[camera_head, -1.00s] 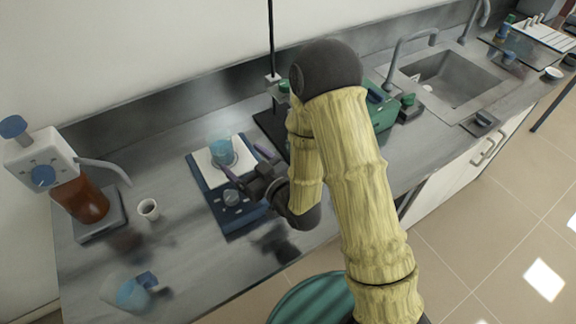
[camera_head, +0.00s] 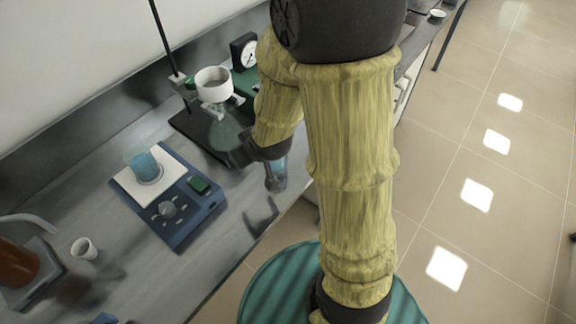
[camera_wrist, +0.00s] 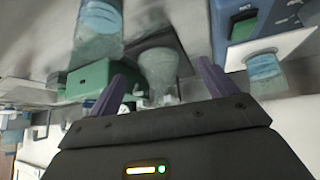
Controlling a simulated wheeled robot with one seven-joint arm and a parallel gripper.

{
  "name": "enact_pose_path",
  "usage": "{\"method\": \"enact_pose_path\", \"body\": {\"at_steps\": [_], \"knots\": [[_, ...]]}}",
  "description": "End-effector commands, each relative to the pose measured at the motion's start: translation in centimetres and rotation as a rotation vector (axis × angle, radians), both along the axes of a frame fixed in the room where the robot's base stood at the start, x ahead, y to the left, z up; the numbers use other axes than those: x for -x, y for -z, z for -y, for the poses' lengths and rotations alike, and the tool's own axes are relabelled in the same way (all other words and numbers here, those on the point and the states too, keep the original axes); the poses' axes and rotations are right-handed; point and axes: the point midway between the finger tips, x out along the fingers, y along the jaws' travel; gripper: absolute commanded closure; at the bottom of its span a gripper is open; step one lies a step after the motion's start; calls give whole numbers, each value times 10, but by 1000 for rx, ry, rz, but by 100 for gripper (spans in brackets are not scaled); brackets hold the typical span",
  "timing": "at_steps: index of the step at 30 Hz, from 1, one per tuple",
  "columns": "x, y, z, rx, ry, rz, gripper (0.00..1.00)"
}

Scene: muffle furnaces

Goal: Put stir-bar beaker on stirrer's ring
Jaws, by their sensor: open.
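The stirrer (camera_head: 190,212) is a blue unit with a white top plate and a knob, on the bench at left in the head view. A beaker of blue liquid (camera_head: 147,166) stands upright on its plate; it also shows at right in the wrist view (camera_wrist: 265,68). A second beaker with blue liquid (camera_head: 277,174) stands near the bench's front edge, partly behind my arm; one at upper left in the wrist view (camera_wrist: 100,25) looks like it. No stir bar can be made out. My gripper (camera_wrist: 160,72) is open, its purple fingers apart and apparently empty.
A white funnel (camera_head: 213,84) sits over a glass flask (camera_head: 226,132) on a dark stand base, right of the stirrer. A gauge (camera_head: 243,52) and green box are behind. A small white cup (camera_head: 84,248) and a brown-filled vessel (camera_head: 16,265) stand at left.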

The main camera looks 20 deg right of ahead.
Motion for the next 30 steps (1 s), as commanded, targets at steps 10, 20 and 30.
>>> {"method": "enact_pose_path", "body": {"at_steps": [10, 20, 30], "knots": [[85, -29, 62, 12, 269, -350, 16], [102, -33, 66, 7, 305, -417, 16], [102, -33, 66, 7, 303, -416, 16]]}}
